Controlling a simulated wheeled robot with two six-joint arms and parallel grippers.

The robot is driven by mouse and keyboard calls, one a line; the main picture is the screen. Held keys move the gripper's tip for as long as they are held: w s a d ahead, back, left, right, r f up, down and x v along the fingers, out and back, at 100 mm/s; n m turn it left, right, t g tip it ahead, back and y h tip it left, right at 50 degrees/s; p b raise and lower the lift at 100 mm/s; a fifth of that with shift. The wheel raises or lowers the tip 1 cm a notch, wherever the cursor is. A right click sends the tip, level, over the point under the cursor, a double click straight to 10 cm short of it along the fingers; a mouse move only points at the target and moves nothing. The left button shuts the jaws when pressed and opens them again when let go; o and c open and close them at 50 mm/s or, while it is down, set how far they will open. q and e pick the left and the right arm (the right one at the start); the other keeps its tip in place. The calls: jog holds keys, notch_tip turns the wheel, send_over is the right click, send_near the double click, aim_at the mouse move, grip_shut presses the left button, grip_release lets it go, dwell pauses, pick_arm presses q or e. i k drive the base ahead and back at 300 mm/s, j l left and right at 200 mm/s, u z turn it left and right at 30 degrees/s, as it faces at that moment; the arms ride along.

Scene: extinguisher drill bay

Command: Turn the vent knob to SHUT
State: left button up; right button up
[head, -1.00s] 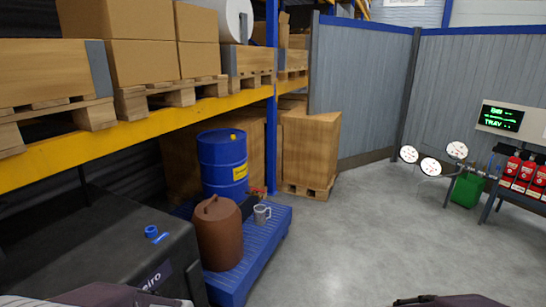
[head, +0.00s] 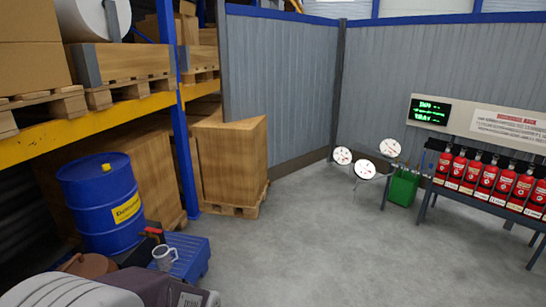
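I cannot make out a vent knob or a SHUT mark anywhere in the head view. A blue drum (head: 103,205) with a yellow label and a yellow cap on its lid stands at the left. Part of my own arm shows at the bottom left, but no fingertips of my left gripper show. My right gripper is out of the picture.
A grey mug (head: 165,258) stands on a blue pallet (head: 195,257). Round white gauges (head: 365,168) stand by a green bin (head: 404,187). Red extinguishers (head: 487,178) line a rack at right, below a green-lit display (head: 430,109). The middle floor (head: 330,245) is clear.

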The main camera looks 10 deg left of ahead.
aim_at(105, 166)
jog(key=i+u, duration=0.3)
jog(key=i, duration=0.25)
jog(key=i+l+u, duration=0.1)
jog(key=i+u, duration=0.2)
jog(key=i, duration=0.25)
jog(key=i+l+u, duration=0.35)
jog(key=i, duration=0.2)
jog(key=i+u, duration=0.3)
jog(key=u, duration=0.15)
jog(key=i+u, duration=0.45)
jog(key=i+l+u, duration=0.15)
jog(key=u, duration=0.3)
jog(key=i+l+u, duration=0.25)
jog(key=u, duration=0.15)
jog(key=i+l+u, duration=0.3)
jog(key=u, duration=0.15)
jog(key=k+l, duration=0.05)
